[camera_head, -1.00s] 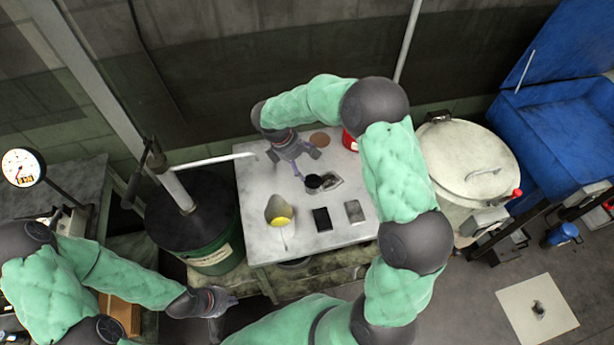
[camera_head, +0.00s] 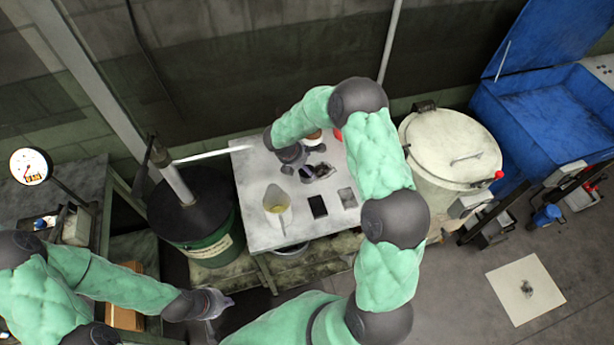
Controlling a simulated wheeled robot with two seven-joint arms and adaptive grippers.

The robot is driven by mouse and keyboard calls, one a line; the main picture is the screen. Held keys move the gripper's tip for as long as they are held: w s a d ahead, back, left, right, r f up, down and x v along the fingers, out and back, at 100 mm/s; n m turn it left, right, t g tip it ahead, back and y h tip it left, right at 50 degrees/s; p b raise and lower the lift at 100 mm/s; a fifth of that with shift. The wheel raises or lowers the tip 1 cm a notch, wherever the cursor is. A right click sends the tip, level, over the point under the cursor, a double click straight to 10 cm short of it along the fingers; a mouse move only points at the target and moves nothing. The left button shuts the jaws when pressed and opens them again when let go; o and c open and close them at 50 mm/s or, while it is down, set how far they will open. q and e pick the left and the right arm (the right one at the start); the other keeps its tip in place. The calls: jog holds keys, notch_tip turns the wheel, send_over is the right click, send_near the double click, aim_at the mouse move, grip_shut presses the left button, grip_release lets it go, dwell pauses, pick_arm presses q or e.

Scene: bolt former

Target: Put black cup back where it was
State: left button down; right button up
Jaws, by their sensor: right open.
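The black cup (camera_head: 306,172) is a small dark shape on the white-grey table (camera_head: 252,195), partly hidden by my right gripper. My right gripper (camera_head: 303,164) is open and points down, its fingers close to the cup. I cannot tell whether they touch it. My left gripper (camera_head: 221,306) is low at the left, off the table's front edge, and seems empty; its finger gap is unclear.
A yellowish cup (camera_head: 276,200), a black pad (camera_head: 318,207) and a grey pad (camera_head: 347,198) lie in front. A red object (camera_head: 338,135) is at the back. A green drum (camera_head: 211,247) stands left, a pale lidded vessel (camera_head: 450,140) right.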

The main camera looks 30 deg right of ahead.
aim_at(307, 175)
jog(key=x, duration=0.3)
jog(key=b+x, duration=0.1)
jog(key=shift+s+f, duration=0.25)
jog(key=shift+f, duration=0.2)
jog(key=c, duration=1.3)
jog(key=shift+r, duration=0.1)
